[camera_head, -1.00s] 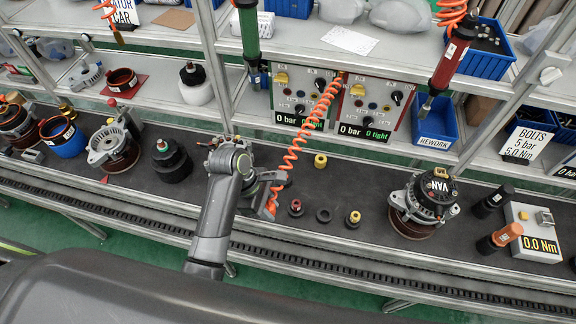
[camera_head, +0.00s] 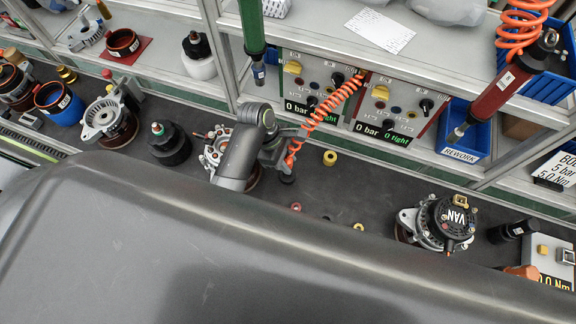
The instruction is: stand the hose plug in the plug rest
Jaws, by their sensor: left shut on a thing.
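My left gripper (camera_head: 284,158) is shut on the hose plug (camera_head: 291,161), over the dark bench near the middle of the view. The orange coiled hose (camera_head: 328,112) runs from the plug up to the test panel. A small dark round piece (camera_head: 287,179) shows just below the jaws. I cannot tell whether it is the plug rest or part of the plug or gripper, nor whether the plug touches it. My arm and jaws hide much of the plug. My right gripper is out of view.
A partly disassembled alternator (camera_head: 214,150) is right behind my left arm. A yellow ring (camera_head: 330,158), a red piece (camera_head: 295,207) and a yellow piece (camera_head: 358,226) lie nearby. The VAN alternator (camera_head: 440,222) stands right. My dark body covers the lower view.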

